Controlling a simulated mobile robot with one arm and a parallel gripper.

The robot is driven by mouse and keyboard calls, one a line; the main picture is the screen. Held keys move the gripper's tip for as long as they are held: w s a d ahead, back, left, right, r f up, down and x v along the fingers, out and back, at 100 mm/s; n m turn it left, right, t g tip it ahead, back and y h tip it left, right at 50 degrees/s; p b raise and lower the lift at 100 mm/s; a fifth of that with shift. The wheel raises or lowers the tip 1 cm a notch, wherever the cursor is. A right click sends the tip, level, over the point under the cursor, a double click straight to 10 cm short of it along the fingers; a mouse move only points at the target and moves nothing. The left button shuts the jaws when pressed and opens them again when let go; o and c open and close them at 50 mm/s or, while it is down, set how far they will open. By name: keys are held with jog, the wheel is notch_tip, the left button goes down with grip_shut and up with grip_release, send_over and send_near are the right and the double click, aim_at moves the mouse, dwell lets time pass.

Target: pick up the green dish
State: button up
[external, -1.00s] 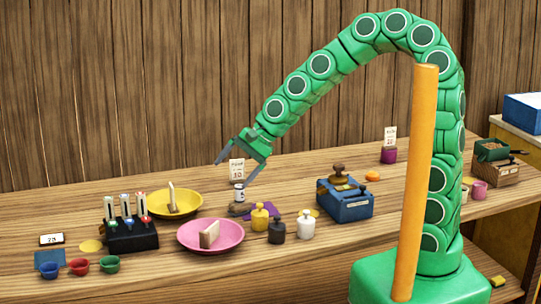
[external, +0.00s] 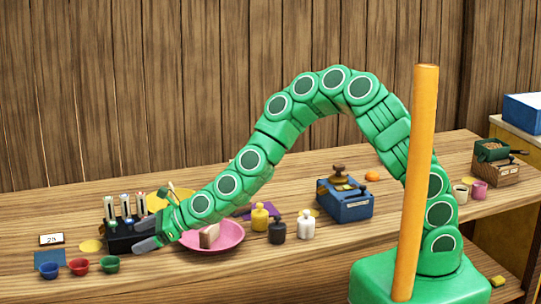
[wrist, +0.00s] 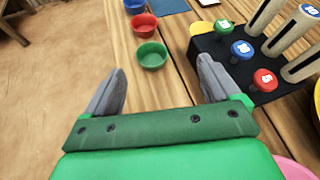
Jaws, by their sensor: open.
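The small green dish (external: 109,264) stands on the table near its front left edge, to the right of the red dish (external: 79,266) and blue dish (external: 48,270). In the wrist view the green dish (wrist: 151,55) sits upright and looks empty, ahead of the gap between my fingers. My gripper (external: 150,236) is open and empty, just right of the dish and in front of the black rack (external: 125,236). In the wrist view my gripper (wrist: 158,88) has its right finger close to the rack. The dish is apart from both fingers.
The rack holds several tubes with coloured, numbered caps (wrist: 265,78). The pink plate (external: 228,247) lies below my forearm; the yellow plate (external: 158,201) is partly hidden behind it. The table's front edge runs close left of the dish in the wrist view.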

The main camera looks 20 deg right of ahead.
aim_at(103, 264)
jog(key=f+m, duration=0.1)
jog(key=s+a+f+m, duration=0.1)
jog(key=f, duration=0.1)
jog(key=a+f+t, duration=0.1)
jog(key=shift+s+a+f+m, duration=0.15)
jog(key=shift+m, duration=0.25)
jog(key=shift+x, duration=3.85)
jog(key=shift+s, duration=0.1)
jog(key=c, duration=1.1)
jog(key=shift+r, duration=0.2)
